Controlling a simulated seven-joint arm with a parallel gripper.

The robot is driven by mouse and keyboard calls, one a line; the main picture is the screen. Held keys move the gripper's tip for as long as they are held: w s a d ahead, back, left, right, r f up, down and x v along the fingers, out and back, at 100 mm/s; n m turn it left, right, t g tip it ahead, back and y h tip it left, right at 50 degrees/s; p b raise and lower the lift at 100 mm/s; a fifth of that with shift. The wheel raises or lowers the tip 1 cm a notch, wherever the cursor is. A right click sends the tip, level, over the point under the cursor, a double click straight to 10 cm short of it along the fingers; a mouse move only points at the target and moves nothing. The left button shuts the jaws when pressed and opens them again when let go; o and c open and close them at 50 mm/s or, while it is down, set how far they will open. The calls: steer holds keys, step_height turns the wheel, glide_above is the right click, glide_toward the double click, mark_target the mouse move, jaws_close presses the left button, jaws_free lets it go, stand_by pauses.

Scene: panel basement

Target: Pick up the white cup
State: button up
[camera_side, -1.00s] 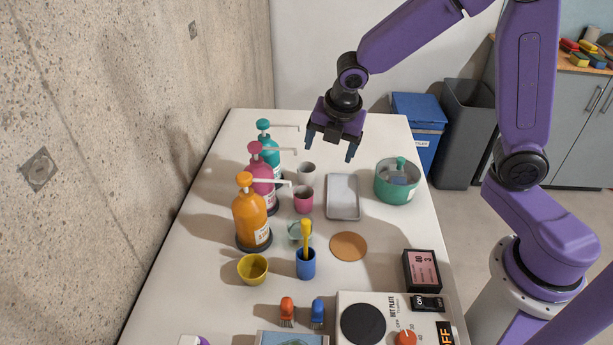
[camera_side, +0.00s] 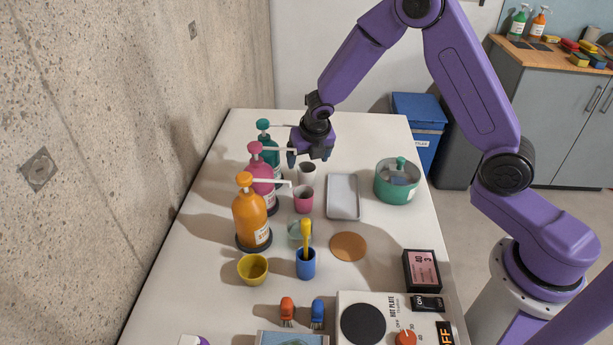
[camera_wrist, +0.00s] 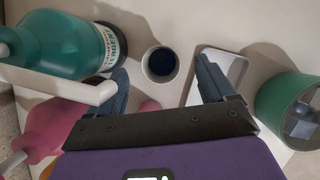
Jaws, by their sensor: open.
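The white cup (camera_side: 308,173) stands upright on the table, behind the pink cup (camera_side: 303,199) and beside the teal pump bottle (camera_side: 268,150). In the wrist view the white cup (camera_wrist: 160,64) shows from above with a dark inside, between and beyond my fingertips. My gripper (camera_side: 308,160) is open and empty, just above and behind the white cup in the side view. In the wrist view my gripper (camera_wrist: 165,80) has its fingers apart, with the teal bottle's spout close to the left finger.
Pink (camera_side: 259,178) and orange (camera_side: 250,212) pump bottles stand left, spouts reaching toward the cups. A grey tray (camera_side: 344,210) and a green pot (camera_side: 397,195) are to the right. A yellow cup (camera_side: 253,268) and blue cup (camera_side: 306,268) stand nearer the camera.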

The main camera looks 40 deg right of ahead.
mark_target(306, 171)
steer(key=shift+f, duration=0.7)
steer(key=shift+x, duration=2.7)
steer(key=c, duration=1.1)
